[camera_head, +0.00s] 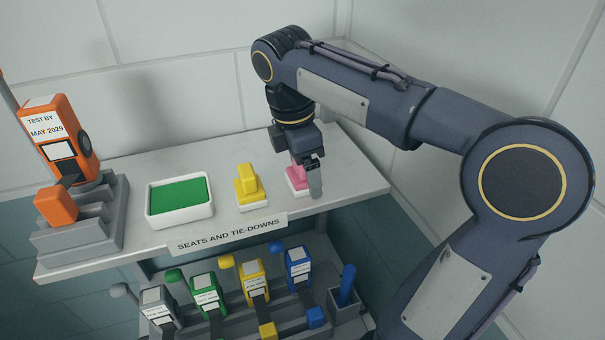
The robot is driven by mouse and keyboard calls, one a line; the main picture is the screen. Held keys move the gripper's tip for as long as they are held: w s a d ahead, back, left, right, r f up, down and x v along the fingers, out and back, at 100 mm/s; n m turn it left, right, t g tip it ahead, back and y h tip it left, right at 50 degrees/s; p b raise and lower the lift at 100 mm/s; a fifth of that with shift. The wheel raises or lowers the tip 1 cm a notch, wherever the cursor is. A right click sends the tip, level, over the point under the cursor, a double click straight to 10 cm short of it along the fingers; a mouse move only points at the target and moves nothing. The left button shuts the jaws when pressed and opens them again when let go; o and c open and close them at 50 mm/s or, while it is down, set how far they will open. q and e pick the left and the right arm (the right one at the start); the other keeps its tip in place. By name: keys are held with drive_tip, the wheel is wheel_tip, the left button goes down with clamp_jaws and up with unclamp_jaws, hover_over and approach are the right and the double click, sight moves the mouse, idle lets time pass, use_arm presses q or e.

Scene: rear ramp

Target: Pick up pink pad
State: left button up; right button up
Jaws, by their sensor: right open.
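The pink pad (297,177) stands on the grey shelf near its right end, partly hidden by my right gripper. A pale base shows under it. My right gripper (313,190) is open and points down at the pad, with its visible finger in front of the pad's right side. The other finger is hidden, so I cannot tell whether the pad is between the fingers or touched by them. My left gripper is not in view.
A yellow pad (248,187) stands left of the pink one. A white tray with a green inside (152,215) and an orange device (62,140) are further left. Several coloured levers (252,280) sit on a lower level. The shelf (352,180) is clear to the right.

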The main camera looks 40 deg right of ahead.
drive_tip(key=c, duration=1.1)
drive_tip(key=shift+r, duration=0.1)
drive_tip(key=shift+r, duration=0.25)
wheel_tip(320, 180, up, 2)
drive_tip(key=shift+w+r, duration=0.1)
drive_tip(key=shift+r, duration=0.1)
drive_tip(key=s+a+r+p, duration=0.1)
drive_tip(key=s+a+r, duration=0.1)
drive_tip(key=a+r, duration=0.1)
drive_tip(key=s+a+r+p, duration=0.2)
drive_tip(key=s+a+r, duration=0.1)
drive_tip(key=a, duration=0.2)
drive_tip(key=s+a+r+p, duration=0.2)
drive_tip(key=a+r, duration=0.2)
drive_tip(key=shift+s, duration=0.2)
